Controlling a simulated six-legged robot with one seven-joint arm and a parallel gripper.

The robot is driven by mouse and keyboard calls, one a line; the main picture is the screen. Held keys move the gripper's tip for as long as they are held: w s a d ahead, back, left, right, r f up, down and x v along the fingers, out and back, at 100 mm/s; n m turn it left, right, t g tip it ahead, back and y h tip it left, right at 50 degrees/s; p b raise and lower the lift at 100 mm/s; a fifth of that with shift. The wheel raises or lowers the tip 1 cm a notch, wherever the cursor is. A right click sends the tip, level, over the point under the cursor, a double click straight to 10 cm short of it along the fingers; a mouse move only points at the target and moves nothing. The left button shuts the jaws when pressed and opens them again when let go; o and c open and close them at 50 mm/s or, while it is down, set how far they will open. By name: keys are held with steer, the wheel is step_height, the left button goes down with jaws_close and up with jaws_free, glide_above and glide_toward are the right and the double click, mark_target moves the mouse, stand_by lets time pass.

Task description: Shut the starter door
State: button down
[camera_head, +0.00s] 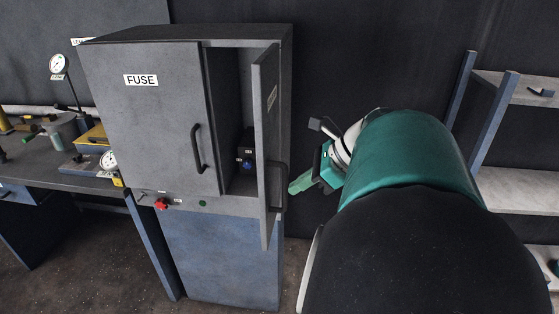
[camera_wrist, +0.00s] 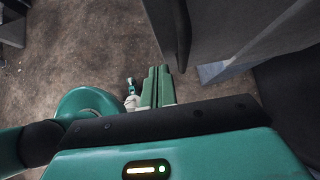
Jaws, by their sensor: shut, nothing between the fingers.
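The starter door, taken as the grey right-hand door (camera_head: 265,130) of the cabinet, stands open, swung outward and seen nearly edge-on in the head view. Its small label is too oblique to read. Its dark bar handle (camera_head: 284,186) is on the right side of the door. My gripper (camera_head: 292,188) has its green fingers together and empty, close to the right of this handle; contact cannot be told. In the wrist view the shut fingers (camera_wrist: 158,72) point toward the floor, with a dark handle bar (camera_wrist: 183,40) and a grey panel (camera_wrist: 225,30) just right of them.
The cabinet's left door (camera_head: 145,120), labelled FUSE, is shut. A dark switch with a blue part (camera_head: 246,160) shows inside the open compartment. A red knob (camera_head: 161,203) sits below the doors. A workbench (camera_head: 50,165) stands left, shelves (camera_head: 515,140) right.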

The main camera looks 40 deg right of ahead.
mark_target(265, 193)
steer(key=w+a, duration=0.1)
steer(key=w, duration=0.1)
steer(key=w+a, duration=0.1)
steer(key=w, duration=0.1)
steer(key=shift+a+f, duration=0.25)
steer(key=shift+a, duration=0.1)
steer(key=shift+s, duration=0.1)
steer(key=shift+a, duration=0.1)
